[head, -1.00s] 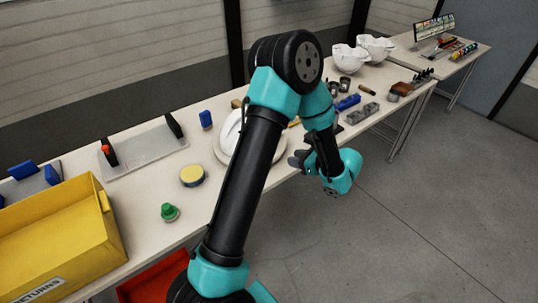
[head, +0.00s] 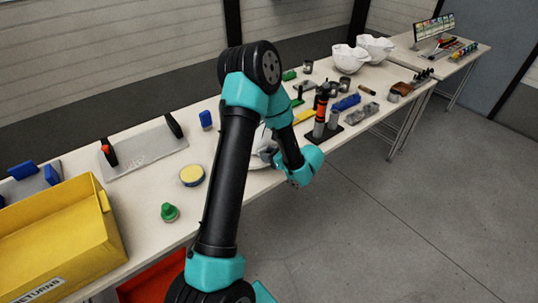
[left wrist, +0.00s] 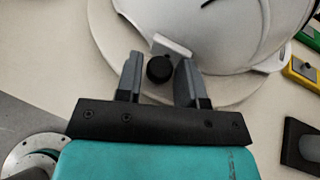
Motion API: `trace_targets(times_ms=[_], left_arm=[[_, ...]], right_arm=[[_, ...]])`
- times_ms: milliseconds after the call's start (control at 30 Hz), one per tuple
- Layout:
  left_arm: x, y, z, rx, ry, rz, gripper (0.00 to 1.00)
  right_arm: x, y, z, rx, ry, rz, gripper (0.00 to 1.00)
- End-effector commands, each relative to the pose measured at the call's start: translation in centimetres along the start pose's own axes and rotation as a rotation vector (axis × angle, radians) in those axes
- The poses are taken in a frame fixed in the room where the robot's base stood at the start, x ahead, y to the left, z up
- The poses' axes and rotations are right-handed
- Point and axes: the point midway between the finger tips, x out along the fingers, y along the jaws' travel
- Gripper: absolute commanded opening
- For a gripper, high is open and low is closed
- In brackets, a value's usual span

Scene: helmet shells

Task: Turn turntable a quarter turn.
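The turntable (left wrist: 108,40) is a pale round disc that carries a white helmet shell (left wrist: 225,30). A black round knob (left wrist: 160,68) stands by a small white bracket at the turntable's near edge. In the left wrist view my left gripper (left wrist: 160,75) is open, with one finger on each side of the knob; I cannot tell whether either finger touches it. In the head view my left arm covers most of the turntable and shell, and the left gripper (head: 268,153) is at their near right side, partly hidden. My right gripper is not in view.
A yellow bin (head: 60,235), a green knob-like item (head: 169,212) and a yellow-topped round tin (head: 192,175) are on the table to the left. A black stand with upright tools (head: 322,125) is close on the right. White shells (head: 350,58) stand farther back.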

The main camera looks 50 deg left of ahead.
Motion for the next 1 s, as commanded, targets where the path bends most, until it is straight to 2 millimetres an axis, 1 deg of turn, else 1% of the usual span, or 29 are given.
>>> trace_targets(times_ms=[267,600,633,867,1000], left_arm=[[0.1,0.0,0.0,0.0,0.0,0.0,0.34],[0.0,0.0,0.0,0.0,0.0,0.0,0.02],[0.1,0.0,0.0,0.0,0.0,0.0,0.0],[0.1,0.0,0.0,-0.001,0.0,0.002,0.0],[1.1,0.6,0.4,-0.016,0.0,0.036,0.0]], right_arm=[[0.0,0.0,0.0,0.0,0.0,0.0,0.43],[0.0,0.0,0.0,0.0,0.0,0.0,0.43],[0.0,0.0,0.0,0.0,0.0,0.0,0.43],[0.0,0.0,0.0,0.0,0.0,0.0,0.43],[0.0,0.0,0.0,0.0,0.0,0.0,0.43]])
